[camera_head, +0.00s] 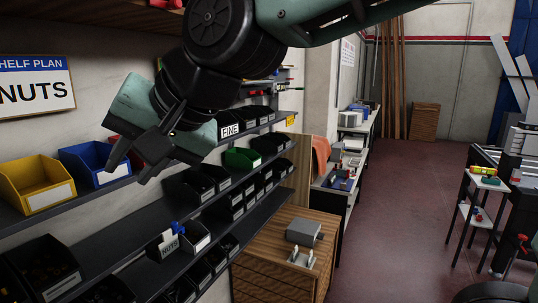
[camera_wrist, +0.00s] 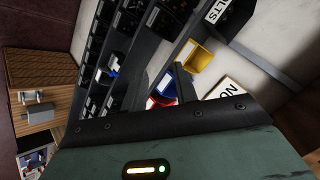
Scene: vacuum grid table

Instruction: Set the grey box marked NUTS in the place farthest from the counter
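In the head view a small box bearing a white NUTS card (camera_head: 169,244) stands on the lower shelf, with something blue at its top. The box body is dark or grey; I cannot tell which. My gripper (camera_head: 128,172) is in front of the upper shelf, above and left of this box and apart from it. Its two fingers are spread, with nothing visible between them. The wrist view also shows the fingers apart (camera_wrist: 161,78). A wall sign reading "SHELF PLAN NUTS" (camera_head: 37,88) hangs at the left.
The upper shelf holds a yellow bin (camera_head: 40,184), a blue bin (camera_head: 94,164), a partly hidden red bin and a green bin (camera_head: 241,158). Several black bins fill the shelves. A wooden cabinet (camera_head: 268,268) and a long counter (camera_head: 353,160) stand to the right; open floor (camera_head: 400,215) lies beyond.

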